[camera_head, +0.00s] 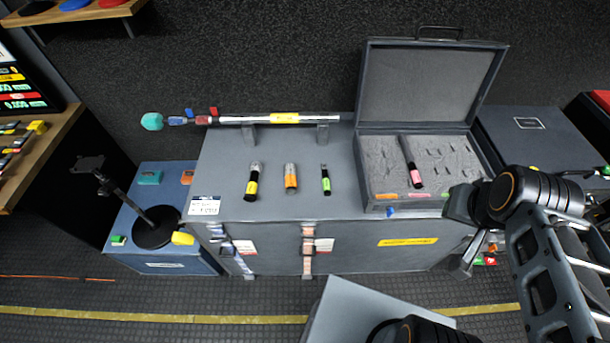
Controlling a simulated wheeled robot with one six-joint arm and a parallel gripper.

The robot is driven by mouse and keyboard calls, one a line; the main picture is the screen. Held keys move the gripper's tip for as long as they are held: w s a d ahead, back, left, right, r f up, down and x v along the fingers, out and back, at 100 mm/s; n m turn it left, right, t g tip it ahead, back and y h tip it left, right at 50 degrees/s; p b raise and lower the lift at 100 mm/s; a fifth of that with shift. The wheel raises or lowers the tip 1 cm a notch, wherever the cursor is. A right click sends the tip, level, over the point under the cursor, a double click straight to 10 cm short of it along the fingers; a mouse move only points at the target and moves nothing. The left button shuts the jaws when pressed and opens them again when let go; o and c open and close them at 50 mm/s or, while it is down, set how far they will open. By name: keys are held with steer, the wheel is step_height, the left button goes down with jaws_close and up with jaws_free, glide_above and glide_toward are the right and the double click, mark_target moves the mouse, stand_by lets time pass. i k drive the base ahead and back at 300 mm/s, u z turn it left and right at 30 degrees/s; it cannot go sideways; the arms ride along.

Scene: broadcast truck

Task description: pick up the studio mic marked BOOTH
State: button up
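Three small microphones stand or lie in a row on the grey case top (225,150): one with a yellow band (253,182), one with an orange band (290,178) and a slimmer one with a green band (325,180). A fourth, with a pink band (412,165), lies in the foam of the open case (430,85). I cannot read BOOTH on any of them. My arm is at the right. A grey piece below its dark joint looks like my gripper (463,264), to the right of the microphones and apart from them. Its fingers are not clear.
A long boom pole (285,118) rests on two supports behind the row. A blue case (165,185) with a black stand (150,225) is at the left. A dark case (530,130) is at the right. The case top has free room around the row.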

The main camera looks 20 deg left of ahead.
mark_target(290, 169)
steer(key=z, duration=0.5)
steer(key=i, duration=0.45)
steer(key=u, duration=4.25)
steer(key=i, duration=2)
steer(key=z, duration=3.2)
